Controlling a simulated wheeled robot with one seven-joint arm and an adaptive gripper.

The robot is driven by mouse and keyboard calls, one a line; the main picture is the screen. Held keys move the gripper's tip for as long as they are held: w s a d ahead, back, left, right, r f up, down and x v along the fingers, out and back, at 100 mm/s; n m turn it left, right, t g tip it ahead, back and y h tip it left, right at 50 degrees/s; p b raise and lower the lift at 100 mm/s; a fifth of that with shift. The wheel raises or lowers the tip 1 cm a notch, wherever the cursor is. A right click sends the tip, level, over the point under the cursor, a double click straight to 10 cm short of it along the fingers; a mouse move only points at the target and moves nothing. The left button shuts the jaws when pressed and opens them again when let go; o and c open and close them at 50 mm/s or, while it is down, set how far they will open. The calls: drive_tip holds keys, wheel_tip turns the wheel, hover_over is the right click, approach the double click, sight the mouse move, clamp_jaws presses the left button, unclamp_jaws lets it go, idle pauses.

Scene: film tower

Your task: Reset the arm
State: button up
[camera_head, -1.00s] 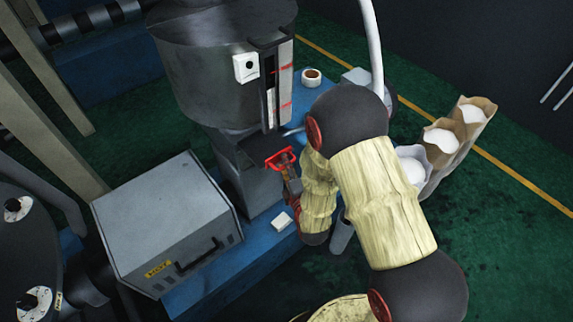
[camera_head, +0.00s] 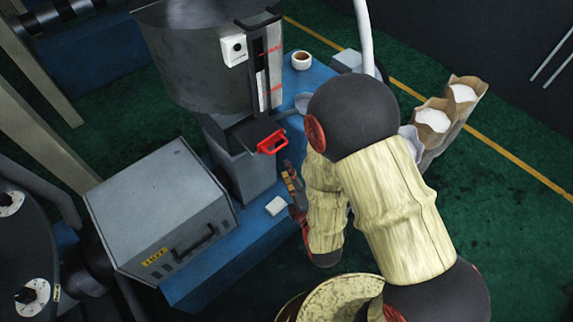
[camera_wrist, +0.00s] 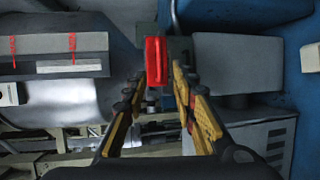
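My gripper (camera_head: 289,176) is in front of the grey hopper machine (camera_head: 205,62), a short way below and right of its red handle (camera_head: 272,143). In the wrist view, my gripper (camera_wrist: 169,82) has its two yellow-and-black fingers spread apart. The red handle (camera_wrist: 156,61) shows beyond the fingertips, nearer the left finger, and nothing is held between them. In the head view the gripper is small and partly hidden by my arm, which is bent over the blue platform (camera_head: 300,77).
A grey box with a black handle (camera_head: 160,210) stands left of my gripper. Open sacks of white material (camera_head: 432,121) stand at the right on green floor. A white pipe (camera_head: 366,35) rises behind my arm.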

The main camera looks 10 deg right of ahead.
drive_tip(key=shift+s, duration=0.1)
idle(0.6)
drive_tip(key=s+d+f+m+g+h, duration=0.1)
drive_tip(key=s+f+m+g, duration=0.4)
drive_tip(key=f, duration=0.2)
drive_tip(key=s+f+m+g+h, duration=0.1)
drive_tip(key=s+f+m+g, duration=0.3)
drive_tip(key=f, duration=0.3)
drive_tip(key=s+d+r+m, duration=0.3)
drive_tip(key=r+m, duration=0.1)
drive_tip(key=r, duration=0.8)
drive_tip(key=s+d+r+m, duration=0.3)
drive_tip(key=d+r+m, duration=0.1)
drive_tip(key=r, duration=0.9)
drive_tip(key=s+d+r+m+g+h, duration=0.1)
drive_tip(key=s+d+r+m, duration=0.2)
drive_tip(key=r, duration=0.9)
drive_tip(key=shift+s+d+r+m, duration=0.15)
drive_tip(key=shift+s+d+m, duration=0.05)
drive_tip(key=shift+d+m, duration=0.25)
drive_tip(key=shift+d, duration=0.1)
